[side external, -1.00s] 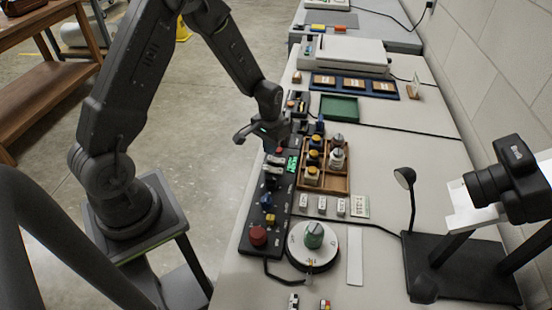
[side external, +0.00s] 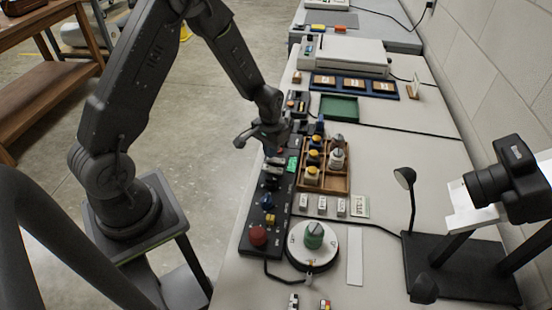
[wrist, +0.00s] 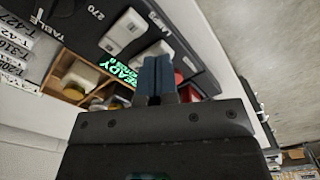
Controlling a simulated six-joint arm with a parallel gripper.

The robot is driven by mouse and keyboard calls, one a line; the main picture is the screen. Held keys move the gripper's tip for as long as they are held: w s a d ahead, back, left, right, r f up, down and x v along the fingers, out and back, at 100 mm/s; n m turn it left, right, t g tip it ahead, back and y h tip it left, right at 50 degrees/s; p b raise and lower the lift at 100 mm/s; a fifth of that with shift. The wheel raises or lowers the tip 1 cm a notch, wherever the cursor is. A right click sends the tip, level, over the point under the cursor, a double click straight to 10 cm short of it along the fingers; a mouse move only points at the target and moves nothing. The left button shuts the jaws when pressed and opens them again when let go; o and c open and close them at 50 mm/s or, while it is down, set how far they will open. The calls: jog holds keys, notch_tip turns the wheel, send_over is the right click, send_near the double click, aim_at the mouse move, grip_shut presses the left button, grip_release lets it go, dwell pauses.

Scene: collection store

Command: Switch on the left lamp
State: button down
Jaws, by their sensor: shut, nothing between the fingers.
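A black control panel (side external: 262,222) lies along the table's near-left edge. In the wrist view, two pale rocker switches (wrist: 122,32) sit on it beside the label "LAMPS" (wrist: 165,22). My gripper (side external: 274,148) is over the far part of the panel, near the green display. In the wrist view its fingers (wrist: 157,62) are shut and empty, close to the second rocker (wrist: 150,54) and partly covering it; contact cannot be told. One lamp head (side external: 404,178) stands on the copy stand, another dark head (side external: 424,288) nearer. No glow shows on either.
A green "READY" display (wrist: 120,69) and a red button (wrist: 180,78) are beside the fingers. A turntable (side external: 297,246) and a camera (side external: 508,175) on a stand are nearer.

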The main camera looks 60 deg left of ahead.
jog(key=shift+f, duration=0.65)
dwell(0.3)
jog(key=shift+r, duration=3.45)
jog(key=shift+r, duration=0.1)
jog(key=shift+d+r, duration=0.15)
jog(key=shift+r, duration=0.2)
notch_tip(320, 180, up, 8)
jog(key=t, duration=0.1)
send_over(271, 168)
jog(key=s+d+r+m+t, duration=0.1)
jog(key=s+d+r+t, duration=0.1)
jog(key=s+d+r, duration=0.2)
jog(key=s+d+r+m+t, duration=0.2)
jog(key=s+d+r, duration=0.2)
jog(key=s+r, duration=0.6)
jog(key=s, duration=0.2)
jog(key=shift+s+r+t, duration=0.3)
jog(key=shift+s, duration=0.1)
